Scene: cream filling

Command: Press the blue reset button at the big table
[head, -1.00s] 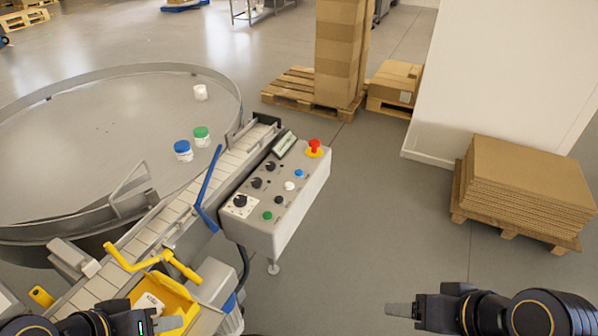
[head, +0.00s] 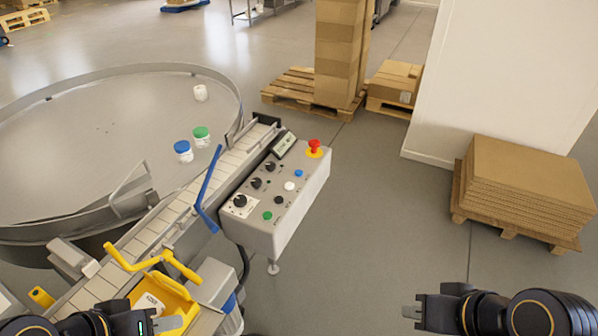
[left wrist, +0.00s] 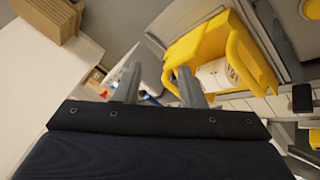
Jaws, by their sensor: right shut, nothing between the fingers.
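The blue reset button (head: 298,173) is a small round button on the sloped top of the grey control box (head: 270,235), near its right end. It sits below the red emergency stop (head: 314,147) and beside a white button (head: 289,186). The big round table (head: 90,120) is left of the box. My left gripper (head: 168,324) is low at the left, by the yellow bin and well short of the button; its fingers stand apart and empty in the left wrist view (left wrist: 157,85). My right gripper (head: 413,313) is shut and empty at the lower right, away from the box.
A conveyor (head: 150,232) with a blue lever (head: 205,190) runs between table and box. A yellow bin (head: 170,300) holding a white jar is at lower left. Capped jars (head: 183,151) stand on the table. Stacked cardboard (head: 525,185) is at right. Floor right of the box is clear.

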